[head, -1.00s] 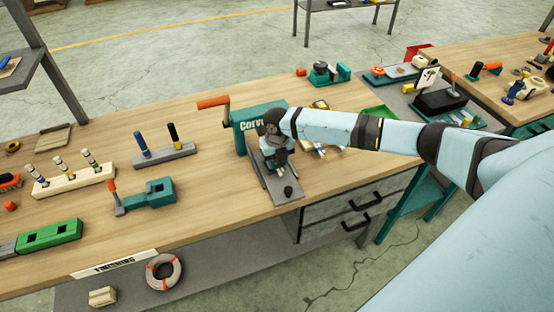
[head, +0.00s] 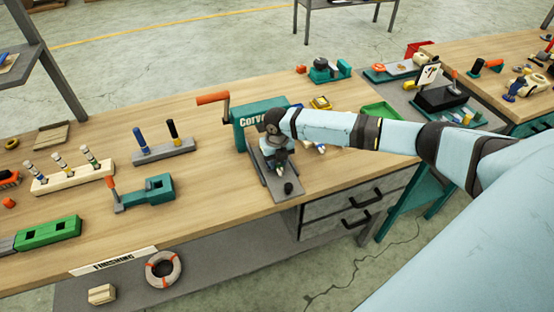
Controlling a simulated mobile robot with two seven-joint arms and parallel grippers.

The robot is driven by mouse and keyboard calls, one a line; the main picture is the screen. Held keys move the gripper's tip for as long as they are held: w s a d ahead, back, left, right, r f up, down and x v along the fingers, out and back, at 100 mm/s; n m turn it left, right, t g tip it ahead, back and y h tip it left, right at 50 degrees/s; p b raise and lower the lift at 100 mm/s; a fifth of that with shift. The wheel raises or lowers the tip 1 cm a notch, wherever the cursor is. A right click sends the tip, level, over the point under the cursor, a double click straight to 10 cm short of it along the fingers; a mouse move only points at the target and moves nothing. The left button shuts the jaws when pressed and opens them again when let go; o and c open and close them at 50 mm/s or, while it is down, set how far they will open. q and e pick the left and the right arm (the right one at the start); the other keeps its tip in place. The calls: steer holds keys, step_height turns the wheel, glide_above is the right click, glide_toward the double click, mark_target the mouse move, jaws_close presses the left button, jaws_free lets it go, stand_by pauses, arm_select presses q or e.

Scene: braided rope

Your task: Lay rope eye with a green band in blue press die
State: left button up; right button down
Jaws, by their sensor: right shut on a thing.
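My right gripper (head: 276,164) points down over the grey bed of the teal press lettered "Corvo" (head: 245,138), which has an orange handle. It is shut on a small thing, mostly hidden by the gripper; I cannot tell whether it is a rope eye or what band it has. A blue die cannot be made out under the gripper. A pale rack (head: 72,180) at left holds upright banded rope pieces; one band looks green, but they are small. A grey block (head: 165,152) holds a blue peg (head: 139,141) and a black-and-yellow peg. My left gripper is not in view.
A teal tool with an orange lever (head: 145,193) and a green slotted block (head: 48,232) stand left of the press. A black knob (head: 288,187) is at the press bed's front. A green tray (head: 381,111) lies behind my right arm. Bare wood is left of the press.

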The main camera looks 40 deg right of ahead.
steer(key=shift+p, duration=0.55)
stand_by(0.9)
steer(key=shift+f, duration=0.1)
stand_by(0.4)
steer(key=shift+r+p, duration=0.45)
steer(key=shift+r, duration=0.05)
stand_by(0.5)
stand_by(0.9)
steer(key=shift+f, duration=0.55)
steer(key=shift+r, duration=0.3)
